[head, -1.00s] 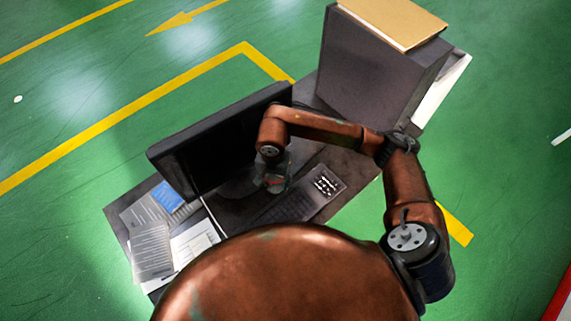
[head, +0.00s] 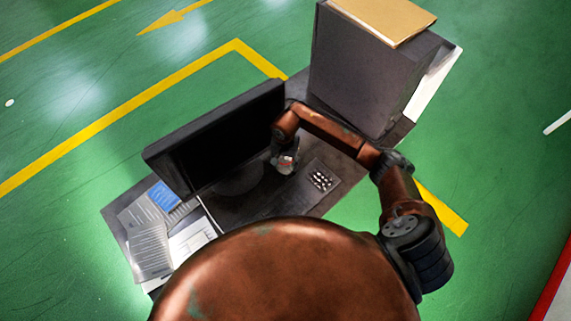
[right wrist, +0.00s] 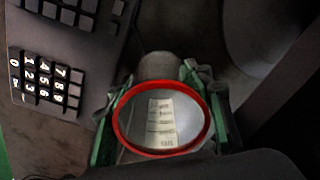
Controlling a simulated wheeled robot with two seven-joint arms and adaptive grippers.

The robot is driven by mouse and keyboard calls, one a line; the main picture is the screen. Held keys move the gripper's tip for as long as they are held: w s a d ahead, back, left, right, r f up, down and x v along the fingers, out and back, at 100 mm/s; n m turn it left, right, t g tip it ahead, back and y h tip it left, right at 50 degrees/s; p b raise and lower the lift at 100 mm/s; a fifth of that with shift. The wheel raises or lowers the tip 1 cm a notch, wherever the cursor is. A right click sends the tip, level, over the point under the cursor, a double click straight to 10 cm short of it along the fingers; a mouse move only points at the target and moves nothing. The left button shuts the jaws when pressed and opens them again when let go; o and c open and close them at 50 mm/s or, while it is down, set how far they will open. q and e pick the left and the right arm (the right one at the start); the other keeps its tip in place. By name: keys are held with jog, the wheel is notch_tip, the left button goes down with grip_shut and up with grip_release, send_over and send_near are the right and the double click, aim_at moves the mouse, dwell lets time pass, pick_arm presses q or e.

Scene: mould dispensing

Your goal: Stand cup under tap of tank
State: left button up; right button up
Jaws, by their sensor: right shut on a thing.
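The cup (right wrist: 161,124) has a red rim and pale measuring marks inside. In the right wrist view I look into its open mouth. My right gripper (head: 285,163) is shut on the cup, with green fingers on both sides of it in the right wrist view. In the head view the cup is small and largely hidden by the gripper, over the desk between the monitor and the keyboard's number keys. I cannot make out a tank or a tap in either view. My left gripper is not in view.
A black monitor (head: 215,140) stands left of the gripper. A keyboard (right wrist: 60,60) lies close beside it. A large grey box (head: 365,75) with a tan board (head: 385,18) on top stands behind, to the right. Papers (head: 150,235) cover the desk's left end.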

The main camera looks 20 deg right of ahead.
jog(key=shift+f, duration=0.3)
jog(key=shift+f, duration=0.15)
jog(key=o, duration=0.5)
jog(key=shift+o, duration=1)
